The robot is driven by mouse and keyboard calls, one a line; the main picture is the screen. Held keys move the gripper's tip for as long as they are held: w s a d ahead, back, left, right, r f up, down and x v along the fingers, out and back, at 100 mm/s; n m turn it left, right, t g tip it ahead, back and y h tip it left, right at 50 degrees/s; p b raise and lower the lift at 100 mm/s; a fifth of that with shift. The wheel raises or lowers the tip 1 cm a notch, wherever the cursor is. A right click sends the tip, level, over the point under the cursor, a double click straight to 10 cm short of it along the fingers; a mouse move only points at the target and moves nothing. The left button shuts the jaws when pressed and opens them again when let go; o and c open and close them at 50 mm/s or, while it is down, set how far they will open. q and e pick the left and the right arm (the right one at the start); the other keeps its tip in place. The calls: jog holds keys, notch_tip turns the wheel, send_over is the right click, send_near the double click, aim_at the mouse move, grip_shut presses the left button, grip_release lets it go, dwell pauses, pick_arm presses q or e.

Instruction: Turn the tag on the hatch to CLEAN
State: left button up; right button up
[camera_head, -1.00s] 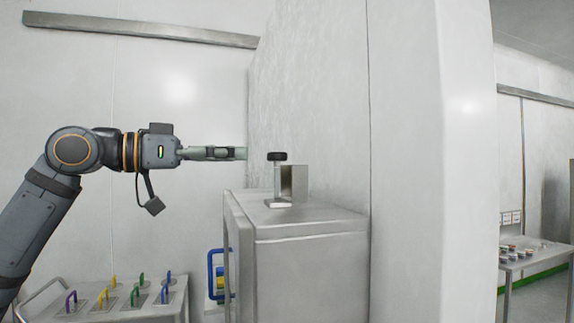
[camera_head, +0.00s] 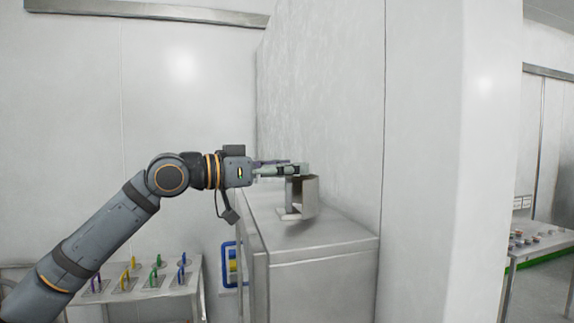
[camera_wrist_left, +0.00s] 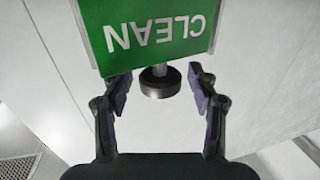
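A green tag (camera_wrist_left: 150,30) with white CLEAN lettering shows in the left wrist view; the word is upside down there. A round black knob (camera_wrist_left: 160,82) on a short metal post sits at the tag's edge. My left gripper (camera_wrist_left: 160,78) is open, with one finger on each side of the knob and a gap on both sides. In the head view, my left gripper (camera_head: 298,167) is at the top of the metal tag holder (camera_head: 304,196) on the steel cabinet, and it hides the knob. My right gripper is not in view.
The steel cabinet (camera_head: 315,270) stands against a pale wall. A low table (camera_head: 165,302) with several coloured handles is at lower left. A blue frame (camera_head: 228,262) stands beside the cabinet. Another table (camera_head: 540,246) is at the far right.

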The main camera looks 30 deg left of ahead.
pick_arm(q)
jog(key=c, duration=1)
jog(key=shift+n+t+y, duration=0.6)
jog(key=shift+n+y, duration=0.2)
jog(key=shift+y, duration=0.3)
jog(key=shift+n+t+y+p, duration=0.3)
jog(key=shift+n+y+p, duration=0.35)
jog(key=shift+y, duration=0.45)
jog(key=o, duration=1.2)
jog(key=shift+a, duration=0.1)
